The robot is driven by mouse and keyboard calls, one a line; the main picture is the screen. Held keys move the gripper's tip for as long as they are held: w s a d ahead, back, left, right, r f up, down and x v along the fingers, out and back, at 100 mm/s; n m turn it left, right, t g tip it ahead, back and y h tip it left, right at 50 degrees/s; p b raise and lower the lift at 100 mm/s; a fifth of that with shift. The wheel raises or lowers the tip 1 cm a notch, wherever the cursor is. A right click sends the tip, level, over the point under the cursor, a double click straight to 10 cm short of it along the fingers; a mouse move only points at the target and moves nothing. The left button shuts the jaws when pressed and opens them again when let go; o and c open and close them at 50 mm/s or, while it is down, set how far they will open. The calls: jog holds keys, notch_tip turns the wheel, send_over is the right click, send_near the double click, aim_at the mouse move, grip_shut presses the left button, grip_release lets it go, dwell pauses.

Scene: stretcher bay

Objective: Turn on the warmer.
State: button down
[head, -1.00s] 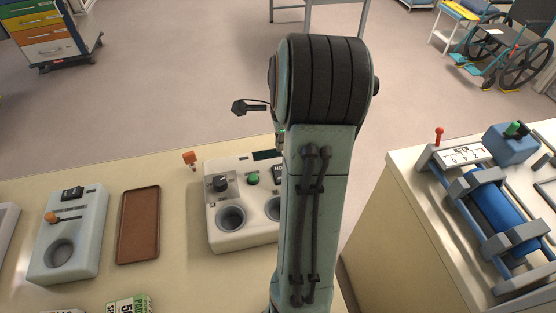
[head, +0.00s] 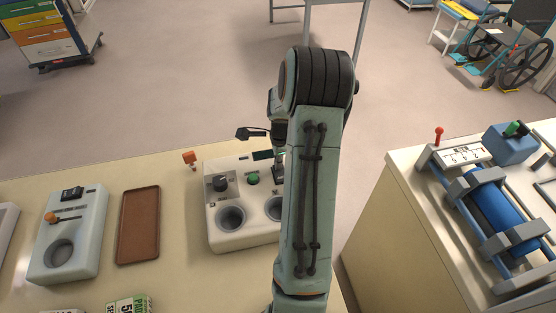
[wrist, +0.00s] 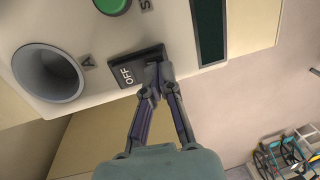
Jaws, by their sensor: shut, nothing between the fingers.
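A white two-well unit (head: 242,238) stands on the bench, partly behind my arm. No label in view names it as the warmer. It has a green button (head: 253,178), a dark knob (head: 221,183) and a dark display. In the wrist view its black rocker switch (wrist: 128,74) shows OFF on one half. My gripper (wrist: 157,84) is shut and empty, its fingertips over the other half, hiding it. They look in contact or very close; I cannot tell which. In the head view my gripper (head: 279,174) is partly hidden by my arm.
A grey single-well device (head: 85,240) with an orange-tipped lever and black switch stands at left. A brown tray (head: 139,225) lies between. A second bench (head: 385,240) at right carries a blue cylinder device (head: 497,210).

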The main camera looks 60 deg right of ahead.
jog(key=shift+w+d+f, duration=0.1)
jog(key=shift+f, duration=0.2)
jog(key=shift+r, duration=0.1)
jog(key=shift+s+a+r, duration=0.35)
jog(key=shift+s+a, duration=0.2)
jog(key=shift+s, duration=0.05)
notch_tip(320, 180, up, 14)
jog(key=w+d, duration=0.1)
jog(key=shift+w+d, duration=0.3)
jog(key=shift+f, duration=0.1)
dwell(0.5)
